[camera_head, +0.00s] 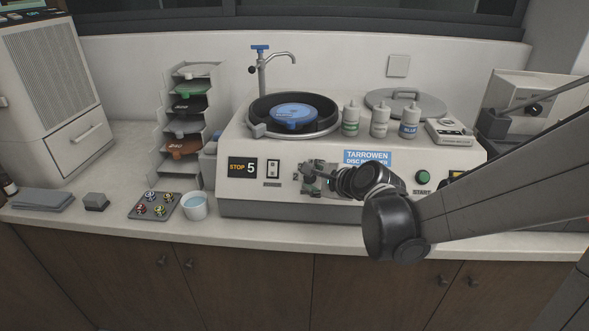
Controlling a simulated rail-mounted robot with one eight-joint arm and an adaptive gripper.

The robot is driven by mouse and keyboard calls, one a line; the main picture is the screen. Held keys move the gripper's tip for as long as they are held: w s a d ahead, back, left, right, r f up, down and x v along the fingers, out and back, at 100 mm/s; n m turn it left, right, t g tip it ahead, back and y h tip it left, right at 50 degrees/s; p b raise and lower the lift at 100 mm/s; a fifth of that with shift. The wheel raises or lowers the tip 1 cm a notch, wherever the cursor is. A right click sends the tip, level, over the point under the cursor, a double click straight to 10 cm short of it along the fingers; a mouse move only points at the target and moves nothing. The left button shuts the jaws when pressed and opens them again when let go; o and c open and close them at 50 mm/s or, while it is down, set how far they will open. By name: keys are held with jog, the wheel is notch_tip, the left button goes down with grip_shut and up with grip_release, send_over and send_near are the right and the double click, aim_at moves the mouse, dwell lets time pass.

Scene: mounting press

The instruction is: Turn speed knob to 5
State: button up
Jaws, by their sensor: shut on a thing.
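The white disc polishing machine (400,157) stands on the counter. Its front display (242,170) reads "STOP" and "5". My gripper (312,179) is at the front panel, right of the rocker switch (273,168), and is shut on the speed knob. The gripper covers the knob, so its pointer cannot be seen. A "2" of the dial marking shows just left of the gripper. My arm comes in from the right and hides part of the panel.
A green START button (422,177) sits on the panel right of my wrist. Several bottles (379,124) and a lid (428,108) are on the machine top. A cup (194,206) and a grey tray (143,213) stand left on the counter.

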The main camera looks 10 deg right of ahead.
jog(key=shift+m+t+b, duration=0.3)
jog(key=shift+m+b, duration=0.1)
jog(key=shift+m, duration=0.2)
grip_shut()
jog(key=o, duration=1.1)
grip_release()
jog(key=shift+o, duration=0.2)
jog(key=v, duration=1.2)
